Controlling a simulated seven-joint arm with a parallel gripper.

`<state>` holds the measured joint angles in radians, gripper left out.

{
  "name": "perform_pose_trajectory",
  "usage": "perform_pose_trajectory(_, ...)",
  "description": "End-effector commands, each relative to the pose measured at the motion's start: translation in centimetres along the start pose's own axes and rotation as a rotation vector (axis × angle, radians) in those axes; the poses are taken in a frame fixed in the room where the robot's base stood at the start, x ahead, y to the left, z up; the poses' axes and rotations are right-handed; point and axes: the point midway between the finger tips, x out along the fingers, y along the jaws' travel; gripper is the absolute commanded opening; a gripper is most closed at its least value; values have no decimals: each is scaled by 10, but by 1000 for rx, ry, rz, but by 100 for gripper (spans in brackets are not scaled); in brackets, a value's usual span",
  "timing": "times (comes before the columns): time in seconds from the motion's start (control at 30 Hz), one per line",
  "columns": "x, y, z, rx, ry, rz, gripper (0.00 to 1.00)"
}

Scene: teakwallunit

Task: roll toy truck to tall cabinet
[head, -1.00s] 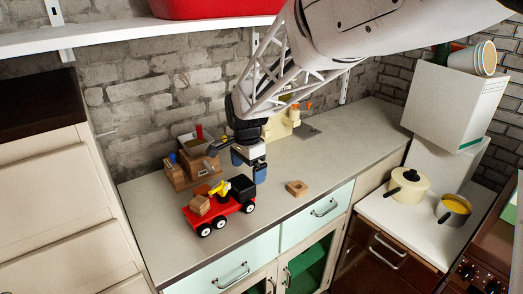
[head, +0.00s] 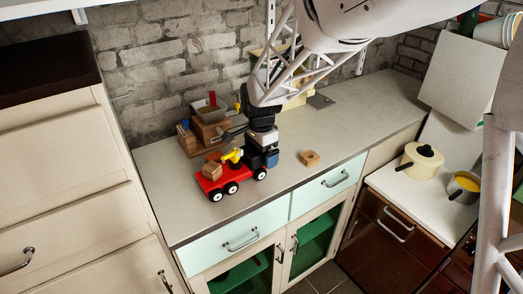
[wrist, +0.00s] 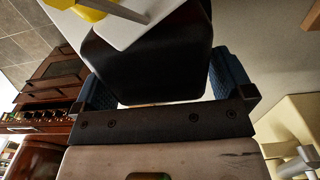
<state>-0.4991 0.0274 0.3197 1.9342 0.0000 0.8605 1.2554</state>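The toy truck (head: 211,187) stands on its wheels on the grey counter. It has a red bed carrying a wooden block, a yellow part in the middle and a black box-shaped end. My gripper (head: 264,160) is down at that black end, pointing downward. In the wrist view the black end (wrist: 150,65) sits between the two blue fingers of my gripper (wrist: 163,88), which are wide apart. Whether both fingers press on it I cannot tell.
Wooden boxes (head: 205,132) with small items stand behind the truck by the brick wall. A small wooden block (head: 310,158) lies to its right. Free counter lies left of the truck. A cream pot (head: 420,160) and a grey pan (head: 464,187) stand far right.

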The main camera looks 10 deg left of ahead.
Motion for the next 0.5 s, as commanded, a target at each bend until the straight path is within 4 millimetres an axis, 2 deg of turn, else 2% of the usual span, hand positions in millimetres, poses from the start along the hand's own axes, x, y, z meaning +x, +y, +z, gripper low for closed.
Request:
perform_pose_trajectory(0.03, 0, 0, 0, 0, 0, 0, 91)
perform_pose_trajectory(0.07, 0, 0, 0, 0, 0, 0, 86)
perform_pose_trajectory(0.4, 0, 0, 0, 0, 0, 0, 34)
perform_pose_trajectory(0.43, 0, 0, 0, 0, 0, 0, 30)
perform_pose_trajectory(0.5, 0, 0, 0, 0, 0, 0, 30)
